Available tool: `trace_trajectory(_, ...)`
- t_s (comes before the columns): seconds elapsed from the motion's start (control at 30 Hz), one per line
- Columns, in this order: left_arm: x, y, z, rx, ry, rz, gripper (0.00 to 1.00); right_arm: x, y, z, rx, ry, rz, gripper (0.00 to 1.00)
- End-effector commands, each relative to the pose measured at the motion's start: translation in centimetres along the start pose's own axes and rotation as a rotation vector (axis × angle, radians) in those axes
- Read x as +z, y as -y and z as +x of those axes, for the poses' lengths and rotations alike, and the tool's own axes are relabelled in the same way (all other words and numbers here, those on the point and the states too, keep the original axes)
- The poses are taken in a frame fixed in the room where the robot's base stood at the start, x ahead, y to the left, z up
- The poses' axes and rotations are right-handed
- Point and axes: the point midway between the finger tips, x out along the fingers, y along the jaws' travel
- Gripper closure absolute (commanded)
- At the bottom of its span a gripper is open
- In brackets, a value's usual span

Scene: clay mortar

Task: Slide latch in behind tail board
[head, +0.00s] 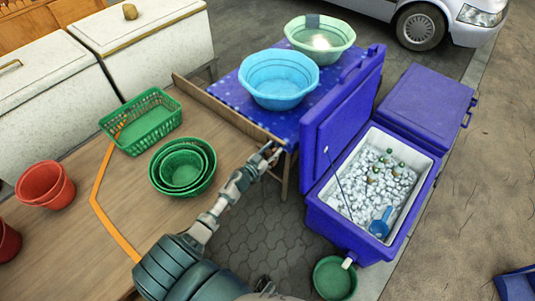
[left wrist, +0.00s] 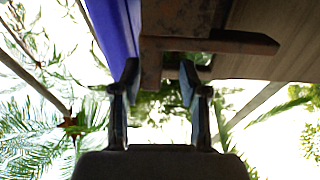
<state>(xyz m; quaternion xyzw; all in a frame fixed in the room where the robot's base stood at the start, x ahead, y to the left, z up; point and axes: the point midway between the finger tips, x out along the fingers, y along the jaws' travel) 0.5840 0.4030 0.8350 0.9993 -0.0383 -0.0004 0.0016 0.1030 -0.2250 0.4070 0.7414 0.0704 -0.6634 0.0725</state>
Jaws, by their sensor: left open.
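The tail board appears to be the long brown board (head: 228,112) standing along the far edge of the wooden table in the head view. My left gripper (head: 271,152) is at the near right end of this board, by the table corner. In the left wrist view my left gripper (left wrist: 160,78) is open. A rusty brown angled piece (left wrist: 225,42), probably the latch, lies just ahead of it, with its short arm between the fingertips. I cannot tell whether the fingers touch it. The latch is too small to make out in the head view. My right gripper is not in view.
A blue-covered table (head: 226,87) with basins (head: 279,82) stands behind the board. An open purple cooler (head: 335,225) of ice stands close to the right of my gripper.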

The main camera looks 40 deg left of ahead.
Motion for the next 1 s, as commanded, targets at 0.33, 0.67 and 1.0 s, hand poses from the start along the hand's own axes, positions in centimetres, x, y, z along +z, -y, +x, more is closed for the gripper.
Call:
trace_trajectory(0.33, 0.3, 0.1, -7.1, 0.0, 0.005, 0.0, 0.56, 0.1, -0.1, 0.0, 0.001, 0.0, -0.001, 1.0)
trace_trajectory(0.67, 0.2, 0.3, -11.3, -0.001, 0.002, -0.001, 0.56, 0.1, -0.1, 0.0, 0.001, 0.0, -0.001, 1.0)
trace_trajectory(1.0, 0.2, 0.3, -11.5, -0.001, 0.002, -0.001, 0.56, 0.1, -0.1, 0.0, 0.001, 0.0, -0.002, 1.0)
